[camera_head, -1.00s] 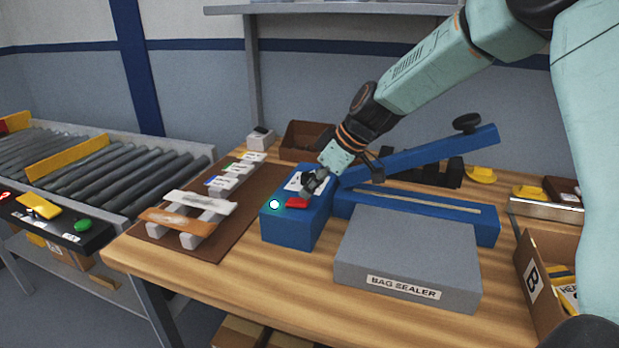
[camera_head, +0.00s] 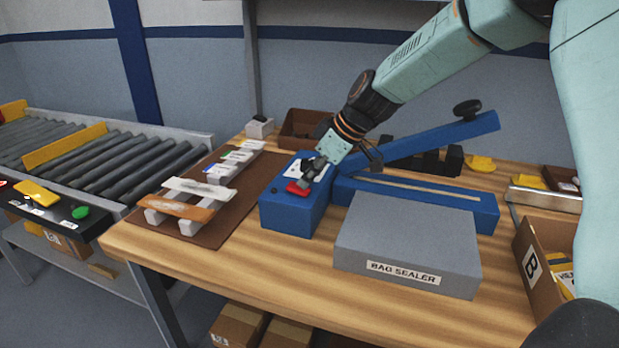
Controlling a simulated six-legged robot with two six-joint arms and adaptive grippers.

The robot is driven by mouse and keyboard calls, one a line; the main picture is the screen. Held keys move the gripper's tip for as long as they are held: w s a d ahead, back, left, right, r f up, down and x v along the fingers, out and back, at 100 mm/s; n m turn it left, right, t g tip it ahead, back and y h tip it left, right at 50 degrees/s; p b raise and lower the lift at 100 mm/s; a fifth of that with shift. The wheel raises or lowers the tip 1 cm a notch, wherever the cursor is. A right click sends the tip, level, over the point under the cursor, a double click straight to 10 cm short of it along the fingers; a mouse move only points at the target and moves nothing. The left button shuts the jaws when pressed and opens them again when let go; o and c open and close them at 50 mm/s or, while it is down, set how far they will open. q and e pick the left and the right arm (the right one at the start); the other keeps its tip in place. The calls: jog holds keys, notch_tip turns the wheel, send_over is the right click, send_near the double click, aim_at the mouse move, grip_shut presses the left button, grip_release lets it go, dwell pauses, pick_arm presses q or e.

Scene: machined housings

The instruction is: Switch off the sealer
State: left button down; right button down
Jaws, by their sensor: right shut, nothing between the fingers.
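The bag sealer stands on the wooden table, with a blue control box (camera_head: 287,217), a blue sealing bed (camera_head: 470,211), a raised blue arm (camera_head: 430,142) with a black knob, and a grey block (camera_head: 408,240) labelled "BAG SEALER". A red switch (camera_head: 297,188) sits on top of the control box. No lit lamp shows on the box. My right gripper (camera_head: 309,177) is shut and empty, with its fingertips at the red switch, partly hiding it and the white label. Whether it touches the switch is hard to tell. My left gripper is out of view.
A brown mat (camera_head: 232,213) with white blocks and strips lies left of the sealer. A roller conveyor (camera_head: 90,160) stands further left. The table front is clear.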

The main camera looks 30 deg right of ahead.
jog(key=shift+w+a+r, duration=0.3)
jog(key=shift+w+a, duration=0.15)
jog(key=shift+a, duration=0.05)
jog(key=shift+d, duration=0.15)
jog(key=shift+r, duration=0.35)
jog(key=r+p, duration=0.2)
jog(key=r, duration=0.1)
jog(key=shift+s+r+p, duration=0.2)
jog(key=shift+p, duration=0.2)
jog(key=s+d+r+p, duration=0.2)
jog(key=s+d+r, duration=0.3)
jog(key=s+d, duration=0.1)
jog(key=shift+s, duration=0.3)
jog(key=shift+w+r, duration=0.1)
